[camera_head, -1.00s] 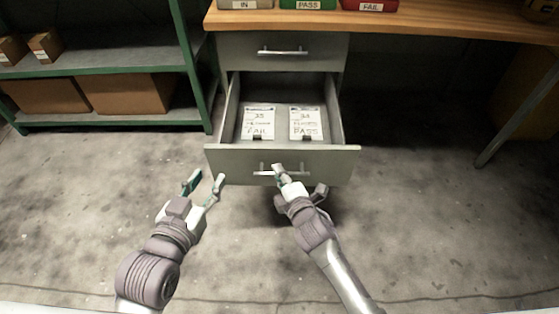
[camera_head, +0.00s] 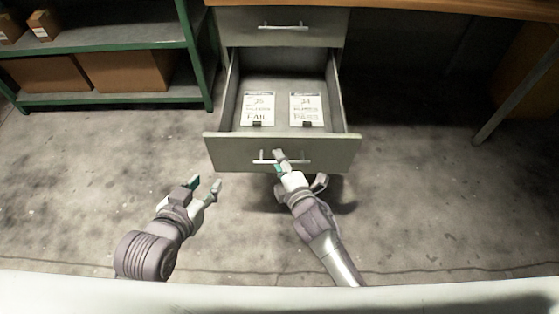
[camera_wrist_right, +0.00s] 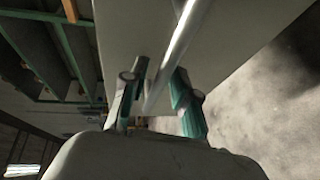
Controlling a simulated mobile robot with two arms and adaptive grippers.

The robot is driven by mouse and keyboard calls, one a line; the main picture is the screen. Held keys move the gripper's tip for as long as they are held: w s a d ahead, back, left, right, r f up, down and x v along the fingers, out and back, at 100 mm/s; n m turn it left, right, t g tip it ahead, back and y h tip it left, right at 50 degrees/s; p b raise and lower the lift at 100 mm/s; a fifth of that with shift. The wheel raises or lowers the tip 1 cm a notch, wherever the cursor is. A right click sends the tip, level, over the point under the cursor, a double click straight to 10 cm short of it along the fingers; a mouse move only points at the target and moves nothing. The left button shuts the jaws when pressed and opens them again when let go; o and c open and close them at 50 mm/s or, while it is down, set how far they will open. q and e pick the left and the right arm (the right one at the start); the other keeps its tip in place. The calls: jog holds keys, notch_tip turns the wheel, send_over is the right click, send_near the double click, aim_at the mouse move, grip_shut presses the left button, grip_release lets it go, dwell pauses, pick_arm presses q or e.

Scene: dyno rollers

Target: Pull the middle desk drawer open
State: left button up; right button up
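The grey middle drawer (camera_head: 218,150) is pulled well out of the desk, below a closed top drawer (camera_head: 318,28). Two labelled sheets, FAIL (camera_head: 258,108) and PASS (camera_head: 307,108), lie inside it. Its silver handle (camera_head: 296,161) is on the front face. My left gripper (camera_head: 205,186) is open and empty, above the floor in front and left of the drawer.
A green shelf rack (camera_head: 110,100) with cardboard boxes (camera_head: 135,70) stands on the left. The wooden desktop (camera_head: 420,9) crosses the top, with a desk leg (camera_head: 500,108) at the right. The concrete floor is clear around the drawer.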

jog(key=shift+s, duration=0.1)
jog(key=v, duration=1.2)
dwell(0.4)
